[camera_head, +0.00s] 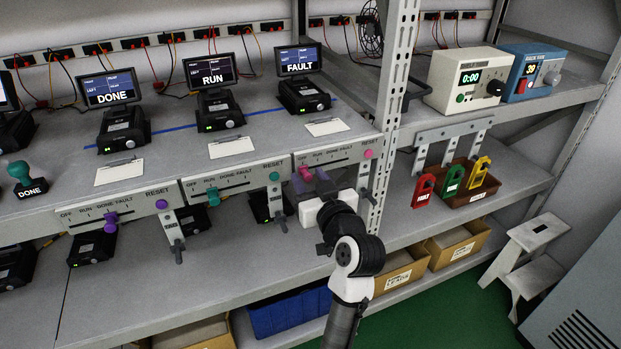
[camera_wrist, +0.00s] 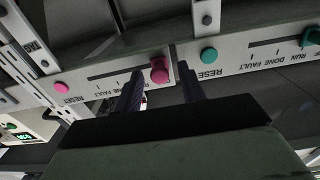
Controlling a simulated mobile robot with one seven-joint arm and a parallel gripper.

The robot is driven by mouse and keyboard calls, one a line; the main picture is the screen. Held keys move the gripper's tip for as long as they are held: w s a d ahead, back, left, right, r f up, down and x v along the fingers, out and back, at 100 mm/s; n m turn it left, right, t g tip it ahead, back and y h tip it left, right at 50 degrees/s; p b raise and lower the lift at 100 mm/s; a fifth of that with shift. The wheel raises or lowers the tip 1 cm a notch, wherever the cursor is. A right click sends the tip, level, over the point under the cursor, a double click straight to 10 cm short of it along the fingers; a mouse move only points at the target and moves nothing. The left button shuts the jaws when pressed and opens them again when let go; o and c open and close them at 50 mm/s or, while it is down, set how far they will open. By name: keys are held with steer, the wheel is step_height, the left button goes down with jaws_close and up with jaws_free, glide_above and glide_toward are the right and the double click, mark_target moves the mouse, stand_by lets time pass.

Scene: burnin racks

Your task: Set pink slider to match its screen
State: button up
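The pink slider knob (camera_head: 304,173) sits near the left, OFF end of its slot on the right-hand panel. The screen (camera_head: 299,60) above that panel reads FAULT. My gripper (camera_head: 313,182) is at this panel, just in front of the knob. In the wrist view, which looks upside down, the pink knob (camera_wrist: 160,72) shows between the two dark fingers of my gripper (camera_wrist: 162,68). The fingers stand apart with visible gaps on both sides of the knob. A pink RESET button (camera_head: 368,153) is at the panel's right end.
A teal slider (camera_head: 212,195) and a purple slider (camera_head: 111,218) are on the panels to the left. A rack upright (camera_head: 394,100) stands just right of the pink panel. A hanging handle (camera_head: 365,180) is close to the right of my gripper.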

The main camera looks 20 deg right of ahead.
jaws_close()
steer(key=d+b, duration=0.2)
steer(key=d, duration=0.8)
steer(key=shift+w+b, duration=0.15)
steer(key=shift+b, duration=0.15)
steer(key=shift+d+r, duration=0.1)
steer(key=shift+d, duration=0.3)
jaws_free()
steer(key=shift+d, duration=0.2)
